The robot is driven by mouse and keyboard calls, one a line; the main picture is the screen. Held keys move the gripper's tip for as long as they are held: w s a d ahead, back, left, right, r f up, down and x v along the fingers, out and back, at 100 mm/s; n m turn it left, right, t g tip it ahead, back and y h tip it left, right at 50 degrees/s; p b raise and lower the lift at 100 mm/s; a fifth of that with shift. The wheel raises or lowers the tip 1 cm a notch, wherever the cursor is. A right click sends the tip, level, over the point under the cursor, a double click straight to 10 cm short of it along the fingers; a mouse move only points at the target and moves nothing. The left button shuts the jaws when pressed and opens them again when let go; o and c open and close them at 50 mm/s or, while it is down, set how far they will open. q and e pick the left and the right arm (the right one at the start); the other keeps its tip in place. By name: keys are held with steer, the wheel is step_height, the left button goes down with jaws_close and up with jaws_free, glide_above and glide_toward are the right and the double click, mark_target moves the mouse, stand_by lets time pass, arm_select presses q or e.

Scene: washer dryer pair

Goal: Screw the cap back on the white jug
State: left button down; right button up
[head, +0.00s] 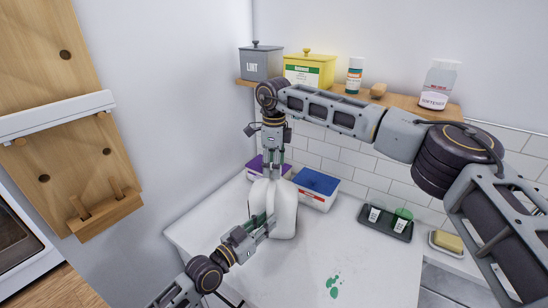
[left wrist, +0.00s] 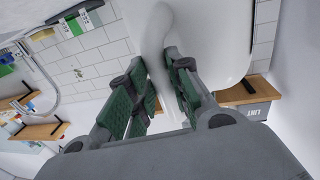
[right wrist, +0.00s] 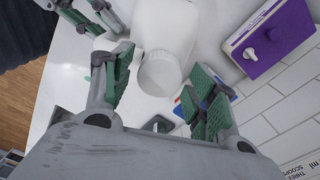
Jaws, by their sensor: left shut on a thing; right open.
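The white jug (head: 285,212) stands on the white counter, close to the back wall. My left gripper (head: 262,222) is shut on the jug's handle (left wrist: 157,35), which runs between its green finger pads in the left wrist view. My right gripper (head: 272,172) is above the jug, pointing down. In the right wrist view, its open fingers (right wrist: 163,82) are on either side of a white round cap-like piece (right wrist: 159,74) at the jug's top, with gaps beside it. I cannot tell how firmly that piece sits on the neck.
Close behind the jug are a purple-topped box (head: 256,163) and a blue-topped box (head: 317,183). A dark tray (head: 372,228) with cups and a soap dish (head: 446,246) stand to the right. Green drops (head: 333,286) mark the front counter. A loaded shelf (head: 400,103) hangs above.

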arm_select(q)
steer(key=shift+f, duration=0.15)
arm_select(e)
steer(key=shift+f, duration=0.3)
steer(key=c, duration=1.1)
steer(key=o, duration=1.2)
steer(key=shift+o, duration=0.2)
steer(key=shift+r, duration=0.1)
step_height(320, 180, up, 12)
arm_select(q)
steer(key=c, duration=1.2)
jaws_free()
